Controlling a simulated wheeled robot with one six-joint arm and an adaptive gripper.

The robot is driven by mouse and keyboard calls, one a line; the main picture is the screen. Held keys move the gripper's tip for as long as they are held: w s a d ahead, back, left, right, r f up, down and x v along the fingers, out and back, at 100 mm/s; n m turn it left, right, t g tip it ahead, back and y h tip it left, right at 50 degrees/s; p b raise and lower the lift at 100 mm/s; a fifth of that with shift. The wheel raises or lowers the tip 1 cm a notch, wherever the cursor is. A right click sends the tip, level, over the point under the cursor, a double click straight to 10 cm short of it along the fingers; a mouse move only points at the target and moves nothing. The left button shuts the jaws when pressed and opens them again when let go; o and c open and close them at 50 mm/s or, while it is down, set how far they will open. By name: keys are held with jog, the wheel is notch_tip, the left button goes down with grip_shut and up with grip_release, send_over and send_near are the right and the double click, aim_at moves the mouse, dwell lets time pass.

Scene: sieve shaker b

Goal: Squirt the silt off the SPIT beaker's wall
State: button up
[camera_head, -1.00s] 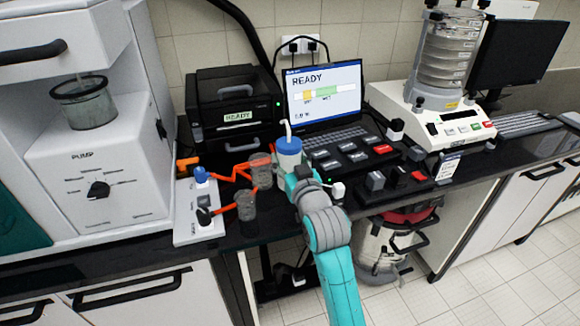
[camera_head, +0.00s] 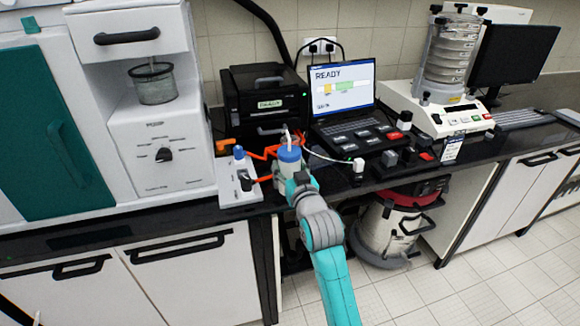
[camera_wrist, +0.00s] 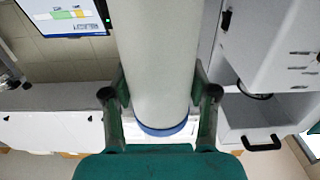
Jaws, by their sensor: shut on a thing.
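My gripper (camera_head: 292,182) is shut on a white wash bottle (camera_head: 289,165) with a blue cap and a bent white spout. The bottle looks upright, over the front of the bench. In the wrist view the two gripper fingers (camera_wrist: 160,105) clasp the white bottle body (camera_wrist: 155,60) from both sides, with the blue cap (camera_wrist: 163,129) below in that picture. The small beakers in orange clamps (camera_head: 262,153) are hidden behind the bottle and arm. No SPIT label can be read, and no silt can be made out.
A white valve block (camera_head: 238,190) stands left of the bottle. A laptop (camera_head: 342,85), a black printer-like box (camera_head: 262,95) and a sieve shaker (camera_head: 440,110) stand behind and right.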

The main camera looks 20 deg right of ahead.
jog(key=shift+f, duration=0.1)
jog(key=shift+f, duration=2.4)
jog(key=shift+o, duration=0.6)
jog(key=shift+c, duration=1.4)
jog(key=shift+c, duration=0.5)
jog(key=shift+c, duration=1.1)
